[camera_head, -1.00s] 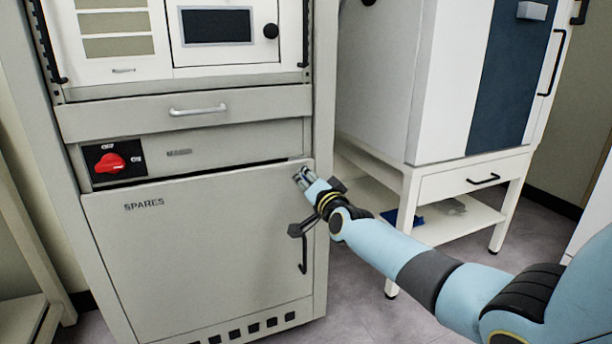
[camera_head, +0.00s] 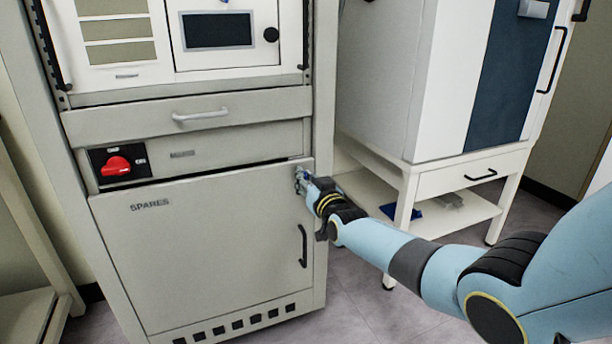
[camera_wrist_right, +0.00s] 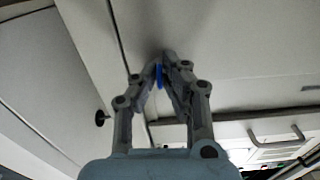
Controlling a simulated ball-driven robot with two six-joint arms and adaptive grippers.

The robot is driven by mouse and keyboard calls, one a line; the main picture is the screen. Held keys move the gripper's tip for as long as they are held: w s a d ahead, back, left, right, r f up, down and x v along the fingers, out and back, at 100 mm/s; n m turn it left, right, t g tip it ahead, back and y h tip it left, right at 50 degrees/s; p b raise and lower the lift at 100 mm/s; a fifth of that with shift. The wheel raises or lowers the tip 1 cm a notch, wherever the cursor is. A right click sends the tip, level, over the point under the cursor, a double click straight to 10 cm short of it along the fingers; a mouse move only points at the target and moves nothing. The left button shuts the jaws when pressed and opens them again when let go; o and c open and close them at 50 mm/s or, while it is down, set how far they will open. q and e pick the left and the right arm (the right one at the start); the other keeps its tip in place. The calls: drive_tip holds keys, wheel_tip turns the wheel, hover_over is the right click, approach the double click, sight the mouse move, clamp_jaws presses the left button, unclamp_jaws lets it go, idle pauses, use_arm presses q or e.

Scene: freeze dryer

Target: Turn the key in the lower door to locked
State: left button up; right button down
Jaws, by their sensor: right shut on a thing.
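The lower door (camera_head: 200,255), a grey panel marked SPARES, stands flush in the cabinet front. My right gripper (camera_head: 304,180) is at the door's upper right corner, above the black door handle (camera_head: 303,246). In the right wrist view its fingertips (camera_wrist_right: 161,68) are shut on a small blue piece, the key's head (camera_wrist_right: 159,76), close against the door face. The lock and the rest of the key are hidden by the fingers, so I cannot tell the key's angle. My left gripper is not in view.
Above the door are a red rotary switch (camera_head: 116,166) and a drawer with a pale handle (camera_head: 200,114). A white stand (camera_head: 470,178) carrying a large white and blue unit is to the right. The floor (camera_head: 345,310) in front is clear.

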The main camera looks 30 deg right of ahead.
drive_tip(key=shift+n, duration=0.5)
drive_tip(key=shift+f, duration=0.1)
drive_tip(key=c, duration=1.5)
unclamp_jaws()
drive_tip(key=s, duration=0.4)
drive_tip(key=s+a, duration=0.1)
drive_tip(key=s, duration=0.3)
drive_tip(key=s+a, duration=0.1)
drive_tip(key=s, duration=0.3)
